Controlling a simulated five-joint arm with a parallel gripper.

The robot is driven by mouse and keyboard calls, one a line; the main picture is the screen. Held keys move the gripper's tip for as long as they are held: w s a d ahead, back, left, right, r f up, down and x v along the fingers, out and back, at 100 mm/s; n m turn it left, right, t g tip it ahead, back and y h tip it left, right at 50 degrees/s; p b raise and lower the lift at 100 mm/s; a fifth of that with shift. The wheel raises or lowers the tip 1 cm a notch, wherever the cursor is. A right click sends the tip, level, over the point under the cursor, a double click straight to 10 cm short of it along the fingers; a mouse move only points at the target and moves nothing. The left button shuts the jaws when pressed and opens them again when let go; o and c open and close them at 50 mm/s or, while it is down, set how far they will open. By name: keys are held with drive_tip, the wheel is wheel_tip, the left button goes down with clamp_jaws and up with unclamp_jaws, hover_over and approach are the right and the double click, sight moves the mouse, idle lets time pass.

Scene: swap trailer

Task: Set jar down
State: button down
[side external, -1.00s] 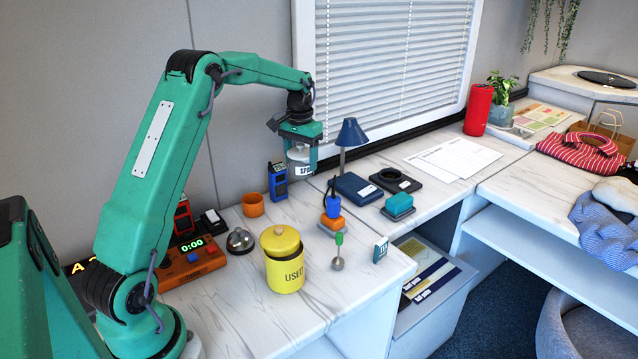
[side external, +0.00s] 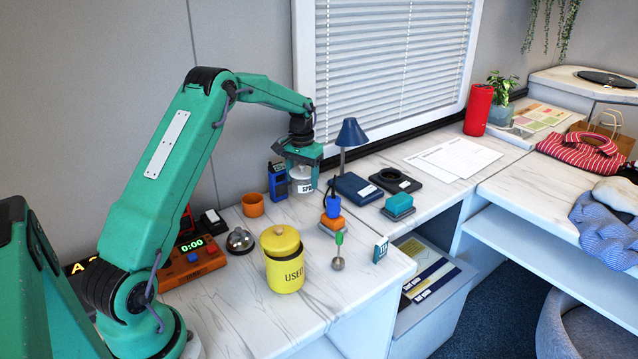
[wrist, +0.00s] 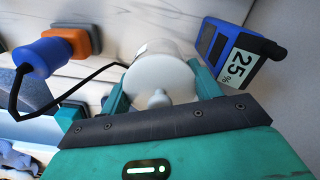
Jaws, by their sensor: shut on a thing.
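The jar (side external: 301,181) is a small pale container with dark lettering on its side. It hangs upright under my gripper (side external: 302,165) at the back of the white marbled desk, beside the blue radio. In the wrist view the jar (wrist: 160,72) sits between the two green fingers of my gripper (wrist: 155,90), which are shut on it, with its pale rounded knob toward the camera. Its underside is close to the desk; I cannot tell whether it touches.
A blue radio (side external: 278,181) stands just left of the jar.

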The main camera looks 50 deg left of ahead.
sight(302, 164)
drive_tip(key=shift+f, duration=2.25)
drive_tip(key=shift+f, duration=0.15)
drive_tip(key=c, duration=0.6)
unclamp_jaws()
wheel_tip(302, 164, up, 11)
drive_tip(key=shift+r, duration=0.65)
